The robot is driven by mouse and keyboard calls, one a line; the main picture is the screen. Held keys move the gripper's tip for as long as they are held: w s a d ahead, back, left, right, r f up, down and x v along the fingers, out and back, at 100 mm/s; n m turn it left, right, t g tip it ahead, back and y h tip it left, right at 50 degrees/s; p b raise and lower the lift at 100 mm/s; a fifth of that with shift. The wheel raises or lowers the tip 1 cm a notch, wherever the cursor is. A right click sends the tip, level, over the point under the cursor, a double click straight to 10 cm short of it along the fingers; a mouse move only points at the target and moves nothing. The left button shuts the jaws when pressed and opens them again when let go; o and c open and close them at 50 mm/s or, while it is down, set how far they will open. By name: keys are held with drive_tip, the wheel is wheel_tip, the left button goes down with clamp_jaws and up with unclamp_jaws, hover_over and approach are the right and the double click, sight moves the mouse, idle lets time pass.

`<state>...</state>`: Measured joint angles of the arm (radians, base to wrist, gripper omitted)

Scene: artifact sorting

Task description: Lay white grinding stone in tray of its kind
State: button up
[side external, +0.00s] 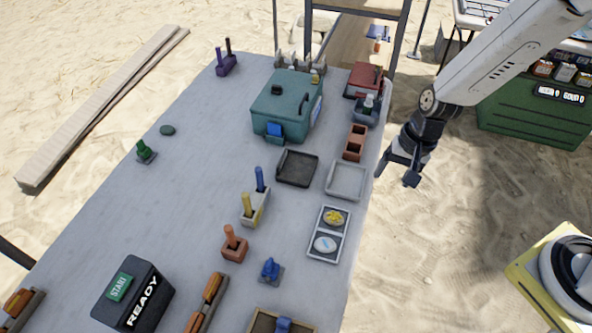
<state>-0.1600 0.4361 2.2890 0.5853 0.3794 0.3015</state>
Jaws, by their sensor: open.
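My gripper (396,175) is open and empty, pointing down just off the table's right edge, to the right of the trays. A light grey tray (331,192) lies near that edge and looks empty. A dark tray (281,179) lies to its left, also seemingly empty. Below them is a two-part framed panel (311,232) with a yellow item (333,217) in its upper part and a small whitish item (325,244) in its lower part. I cannot tell whether the whitish item is the grinding stone or a picture. No other clear white stone shows.
A teal box (283,105) and a red box (364,80) stand at the back. An orange-brown holder (355,142) is near the right edge. A dark green oval stone (167,130) lies at left. The READY box (134,295) stands in front.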

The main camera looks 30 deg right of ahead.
sight(326, 243)
drive_tip(key=a+f+m, duration=0.3)
drive_tip(key=f, duration=0.1)
drive_tip(key=w+a+f+m+y, duration=0.1)
drive_tip(key=a+f+m, duration=0.2)
drive_tip(key=a+f+m+g+y, duration=0.1)
drive_tip(key=a+f+m, duration=0.2)
drive_tip(key=a+f, duration=0.1)
drive_tip(key=shift+w+f, duration=0.3)
drive_tip(key=shift+x, duration=1.3)
drive_tip(key=shift+x, duration=2.6)
clamp_jaws()
drive_tip(key=shift+r, duration=0.15)
